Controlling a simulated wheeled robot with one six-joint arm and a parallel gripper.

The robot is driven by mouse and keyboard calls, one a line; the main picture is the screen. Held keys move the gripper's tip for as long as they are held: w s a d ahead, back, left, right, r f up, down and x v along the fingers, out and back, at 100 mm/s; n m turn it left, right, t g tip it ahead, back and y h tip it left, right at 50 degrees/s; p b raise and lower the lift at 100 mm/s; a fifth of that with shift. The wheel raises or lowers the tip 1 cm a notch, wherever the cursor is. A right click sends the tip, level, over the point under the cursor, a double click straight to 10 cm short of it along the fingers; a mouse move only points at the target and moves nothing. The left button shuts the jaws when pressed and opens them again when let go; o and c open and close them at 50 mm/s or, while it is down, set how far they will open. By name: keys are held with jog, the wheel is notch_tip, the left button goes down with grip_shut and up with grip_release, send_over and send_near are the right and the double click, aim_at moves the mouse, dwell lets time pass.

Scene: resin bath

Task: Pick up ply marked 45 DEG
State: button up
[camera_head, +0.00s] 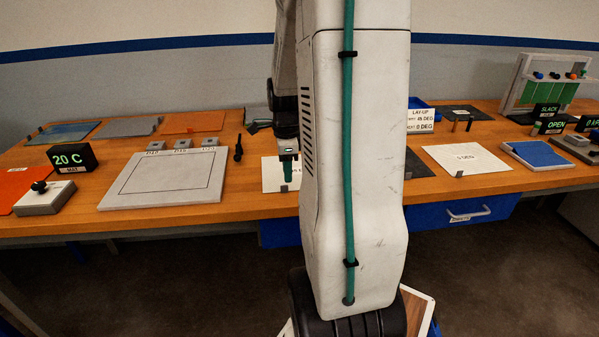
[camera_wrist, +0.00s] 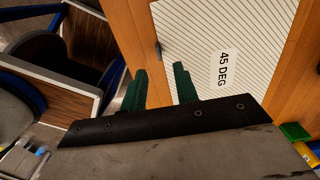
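The ply marked 45 DEG (camera_wrist: 195,45) is a white sheet with fine diagonal lines, lying flat on the wooden table. Its printed label faces up in the wrist view. In the head view a white sheet (camera_head: 271,174) shows beside my arm, partly hidden by the arm; its label is not readable there. My gripper (camera_wrist: 158,85) has its two green fingers apart with nothing between them. The right finger overlaps the ply's near edge in the wrist view, and the left one is just off its side. In the head view my gripper (camera_head: 288,170) points down over that sheet.
A white sheet (camera_head: 466,159) marked 0 DEG lies to the right, near a blue pad (camera_head: 538,154). A grey plate (camera_head: 125,191) with a drawn outline lies to the left. A LAY-UP sign (camera_head: 421,120) stands behind. A blue drawer (camera_head: 470,222) is under the table edge.

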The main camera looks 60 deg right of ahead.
notch_tip(320, 180, down, 5)
jog(key=shift+r, duration=0.1)
grip_shut()
dwell(0.3)
